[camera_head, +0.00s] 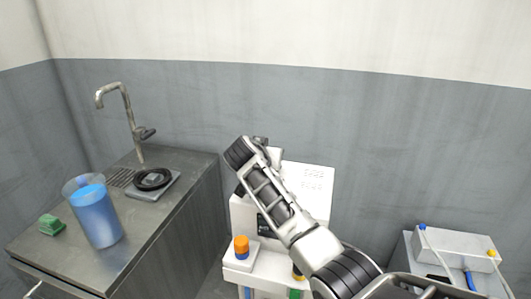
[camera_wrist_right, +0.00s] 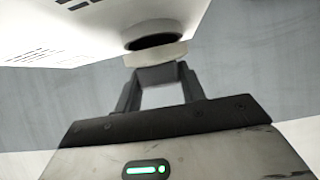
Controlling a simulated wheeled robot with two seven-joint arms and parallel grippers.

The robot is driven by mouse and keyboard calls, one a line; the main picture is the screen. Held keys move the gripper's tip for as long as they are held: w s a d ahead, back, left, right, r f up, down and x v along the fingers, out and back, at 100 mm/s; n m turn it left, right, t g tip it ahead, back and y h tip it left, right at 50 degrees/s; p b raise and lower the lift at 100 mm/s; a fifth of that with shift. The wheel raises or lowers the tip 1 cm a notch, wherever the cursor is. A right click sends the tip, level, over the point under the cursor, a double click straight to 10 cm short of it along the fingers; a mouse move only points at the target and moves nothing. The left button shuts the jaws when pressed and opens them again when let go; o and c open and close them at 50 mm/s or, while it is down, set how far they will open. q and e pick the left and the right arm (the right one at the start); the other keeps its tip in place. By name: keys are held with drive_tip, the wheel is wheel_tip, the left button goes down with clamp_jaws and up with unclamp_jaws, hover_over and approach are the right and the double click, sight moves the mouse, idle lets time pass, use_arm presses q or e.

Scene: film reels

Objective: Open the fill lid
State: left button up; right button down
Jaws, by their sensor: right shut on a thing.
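The white machine (camera_head: 309,181) stands against the wall beside the metal counter in the head view; its white body (camera_wrist_right: 100,22) also shows in the right wrist view. The pale round fill lid (camera_wrist_right: 155,55) is at the machine's edge, with a dark round opening (camera_wrist_right: 158,41) showing beside it. My right gripper (camera_wrist_right: 159,72) is shut on the lid's edge. In the head view my right arm crosses in front of the machine and hides part of it, and the lid cannot be made out there. My left gripper is not in view.
The metal counter (camera_head: 150,235) on the left carries a clear jug (camera_head: 98,225) of blue liquid, a green sponge (camera_head: 51,225), a black coil (camera_head: 153,179) and a tap (camera_head: 128,115). An orange-capped bottle (camera_head: 241,246) stands at the machine's front. A grey unit (camera_head: 455,244) with tubes is at right.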

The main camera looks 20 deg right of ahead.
drive_tip(key=r+g+p, duration=0.1)
drive_tip(key=w+g+y+p, duration=0.1)
drive_tip(key=shift+d+r+p, duration=0.25)
drive_tip(key=shift+r+p, duration=0.1)
drive_tip(key=shift+w+d+g+y, duration=0.2)
drive_tip(key=shift+g+y, duration=0.3)
drive_tip(key=shift+w+d+r+g+y+b, duration=0.1)
drive_tip(key=shift+w+d+g+y+b, duration=0.15)
drive_tip(key=shift+g+y+b, duration=0.35)
drive_tip(key=shift+w, duration=0.1)
